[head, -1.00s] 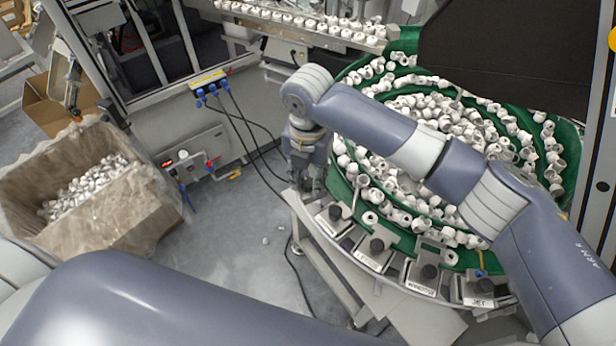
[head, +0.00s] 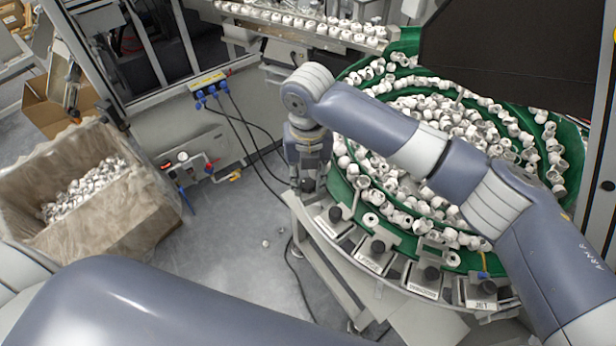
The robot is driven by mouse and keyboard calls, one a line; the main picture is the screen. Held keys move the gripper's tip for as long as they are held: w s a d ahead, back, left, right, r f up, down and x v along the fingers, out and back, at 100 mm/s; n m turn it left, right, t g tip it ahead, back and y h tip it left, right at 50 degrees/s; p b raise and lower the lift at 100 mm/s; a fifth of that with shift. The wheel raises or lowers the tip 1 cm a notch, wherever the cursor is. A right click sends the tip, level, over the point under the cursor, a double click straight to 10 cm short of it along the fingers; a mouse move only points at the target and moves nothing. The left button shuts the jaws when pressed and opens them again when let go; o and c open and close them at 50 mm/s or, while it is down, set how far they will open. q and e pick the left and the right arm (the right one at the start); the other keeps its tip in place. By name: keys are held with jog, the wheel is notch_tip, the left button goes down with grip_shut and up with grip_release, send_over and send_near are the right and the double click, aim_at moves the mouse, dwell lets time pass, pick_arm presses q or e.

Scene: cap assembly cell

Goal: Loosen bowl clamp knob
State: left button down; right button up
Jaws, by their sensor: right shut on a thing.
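My right gripper (head: 308,180) points down at the left rim of the green feeder bowl (head: 342,190). It is shut on a dark round knob (head: 308,186), the bowl clamp knob, which is partly hidden by the fingers. Several other black knobs sit on labelled blocks along the bowl's front edge, such as one (head: 335,214) close to the gripper and one (head: 378,246) further right. My left arm crosses the lower left, but its gripper is out of view.
The bowl is full of white caps (head: 440,115). A lined bin (head: 120,225) of caps stands at the left. Black cables (head: 250,140) hang from a blue-plug socket strip (head: 208,84) behind the gripper. The grey floor between bin and bowl is mostly clear.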

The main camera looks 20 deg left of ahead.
aim_at(308, 183)
jog(key=shift+w+r, duration=0.1)
jog(key=shift+r, duration=0.05)
jog(key=o, duration=1.1)
jog(key=shift+c, duration=0.2)
notch_tip(308, 183, up, 12)
jog(key=shift+f, duration=0.1)
